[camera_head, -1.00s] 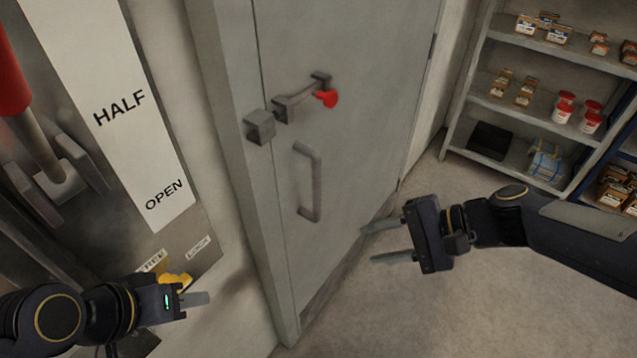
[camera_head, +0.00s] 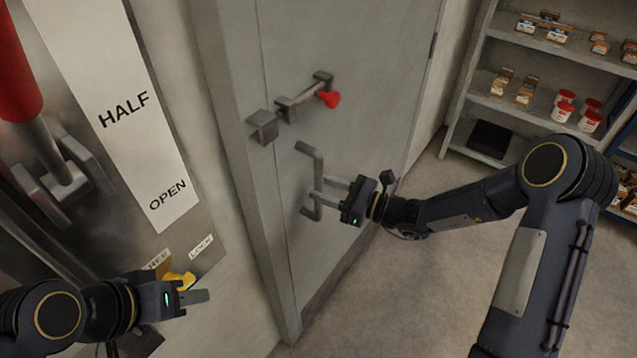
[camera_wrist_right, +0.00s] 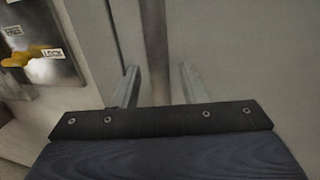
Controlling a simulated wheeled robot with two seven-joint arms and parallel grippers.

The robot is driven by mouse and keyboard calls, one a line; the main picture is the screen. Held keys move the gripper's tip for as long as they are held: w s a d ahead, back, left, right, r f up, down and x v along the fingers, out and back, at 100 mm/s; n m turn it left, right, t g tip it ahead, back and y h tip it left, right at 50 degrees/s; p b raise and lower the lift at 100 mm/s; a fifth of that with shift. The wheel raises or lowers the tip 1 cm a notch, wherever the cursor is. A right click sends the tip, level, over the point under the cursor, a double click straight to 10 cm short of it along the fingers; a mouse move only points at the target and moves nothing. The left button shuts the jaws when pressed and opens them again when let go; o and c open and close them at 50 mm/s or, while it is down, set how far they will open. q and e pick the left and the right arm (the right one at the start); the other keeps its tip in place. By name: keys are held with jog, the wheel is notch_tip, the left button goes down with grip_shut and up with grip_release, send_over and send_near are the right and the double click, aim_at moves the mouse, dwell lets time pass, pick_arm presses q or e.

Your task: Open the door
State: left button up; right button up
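The grey door (camera_head: 350,150) stands shut in its frame in the head view. Its vertical bar handle (camera_head: 306,158) is partly hidden behind my right gripper (camera_head: 324,191). In the right wrist view the handle (camera_wrist_right: 155,45) runs between the two spread fingers of the right gripper (camera_wrist_right: 160,88), with a gap on each side. The door's latch bar (camera_head: 305,92) has a red knob (camera_head: 329,99) and sits above the handle. My left gripper (camera_head: 200,297) is at lower left, near a yellow lever (camera_head: 180,279); its finger gap is unclear.
A wall panel marked HALF and OPEN (camera_head: 135,120) with a red-gripped lever (camera_head: 18,75) is at left. The yellow lever has FREE and LOCK labels. A shelf (camera_head: 475,95) with boxes and tubs stands at right. The floor before the door is clear.

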jog(key=shift+x, duration=1)
jog(key=shift+c, duration=0.5)
grip_shut()
